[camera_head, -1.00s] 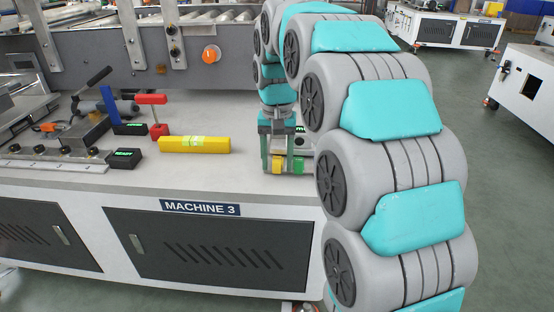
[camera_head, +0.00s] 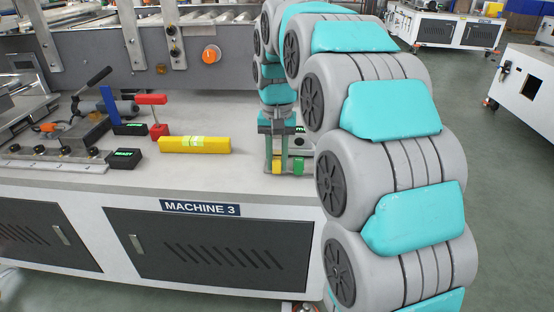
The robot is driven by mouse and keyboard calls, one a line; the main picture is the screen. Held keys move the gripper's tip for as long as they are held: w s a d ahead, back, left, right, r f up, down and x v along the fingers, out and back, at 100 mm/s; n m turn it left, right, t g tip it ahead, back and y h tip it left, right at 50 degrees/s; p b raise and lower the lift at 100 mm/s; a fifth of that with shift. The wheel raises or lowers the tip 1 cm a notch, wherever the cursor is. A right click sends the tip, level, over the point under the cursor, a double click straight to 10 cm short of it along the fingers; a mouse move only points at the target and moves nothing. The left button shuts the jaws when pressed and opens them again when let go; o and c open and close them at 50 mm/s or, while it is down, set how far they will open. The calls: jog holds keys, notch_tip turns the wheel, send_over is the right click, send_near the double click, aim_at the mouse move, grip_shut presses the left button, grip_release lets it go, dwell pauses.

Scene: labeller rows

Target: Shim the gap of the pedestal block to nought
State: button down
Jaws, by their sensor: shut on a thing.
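My gripper (camera_head: 276,168) points down over the right part of the machine's worktop. Its two green fingers are shut on a small yellow block (camera_head: 276,172) at worktop height. A small green block (camera_head: 298,166) stands just right of the fingers. I cannot tell surely which is the pedestal block, and no gap can be made out.
A yellow bar (camera_head: 195,145) with a label lies left of my gripper. Further left are a red-handled clamp (camera_head: 158,128), black display boxes (camera_head: 124,153) and a dark-handled fixture (camera_head: 90,122). The white worktop (camera_head: 215,175) is clear in front. A grey conveyor side (camera_head: 230,70) runs behind.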

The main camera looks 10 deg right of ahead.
aim_at(278, 149)
jog(key=shift+w, duration=0.1)
dwell(0.7)
jog(key=shift+w+d+p, duration=0.2)
jog(key=shift+w, duration=0.45)
jog(key=shift+w+d+p, duration=0.25)
jog(key=shift+w, duration=0.4)
jog(key=shift+w+d+p, duration=0.2)
jog(key=shift+w, duration=0.45)
jog(key=c, duration=0.7)
grip_release()
jog(key=shift+r, duration=3.95)
jog(key=shift+s, duration=0.15)
